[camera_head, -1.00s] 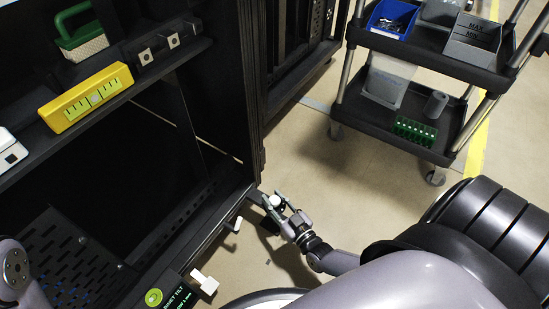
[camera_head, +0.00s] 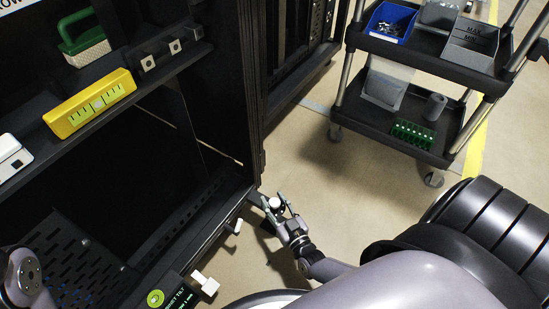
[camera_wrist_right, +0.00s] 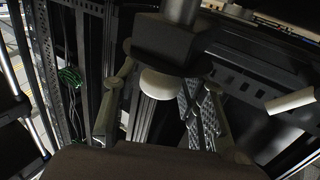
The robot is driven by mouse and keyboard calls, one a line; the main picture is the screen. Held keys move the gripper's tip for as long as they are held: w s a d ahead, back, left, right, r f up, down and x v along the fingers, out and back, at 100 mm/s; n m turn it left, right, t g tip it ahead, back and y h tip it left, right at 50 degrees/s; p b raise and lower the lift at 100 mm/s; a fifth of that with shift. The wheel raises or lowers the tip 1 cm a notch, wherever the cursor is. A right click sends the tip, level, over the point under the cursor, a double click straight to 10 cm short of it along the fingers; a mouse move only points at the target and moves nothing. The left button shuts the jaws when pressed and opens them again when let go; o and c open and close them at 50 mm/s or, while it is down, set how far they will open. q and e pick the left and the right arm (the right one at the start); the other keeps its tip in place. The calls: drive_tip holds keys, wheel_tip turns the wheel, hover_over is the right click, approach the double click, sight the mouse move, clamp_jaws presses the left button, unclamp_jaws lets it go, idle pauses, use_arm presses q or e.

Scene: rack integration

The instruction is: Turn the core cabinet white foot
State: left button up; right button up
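The black cabinet (camera_head: 256,120) fills the left of the head view. A round white foot (camera_head: 276,203) is at its lower front corner, and the white disc also shows in the right wrist view (camera_wrist_right: 162,84). My right gripper (camera_head: 274,200) is at this foot with its fingers spread on either side. In the wrist view a gap shows between the left finger and the disc; contact on the right is unclear. Another white foot (camera_head: 238,226) stands along the cabinet's lower edge, seen as a white cylinder in the wrist view (camera_wrist_right: 290,101). My left gripper is out of view.
A white block (camera_head: 205,284) sits beside a small tilt display (camera_head: 181,298) at the cabinet's lower front. A yellow level-like tool (camera_head: 90,103) lies on the shelf. A black cart (camera_head: 425,55) with bins stands at upper right. Floor between cart and cabinet is clear.

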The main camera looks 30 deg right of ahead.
sight(274, 201)
drive_tip(key=shift+o, duration=1.1)
drive_tip(key=shift+r, duration=0.15)
wheel_tip(274, 201, up, 10)
drive_tip(key=shift+f, duration=0.1)
drive_tip(key=shift+w+a, duration=0.1)
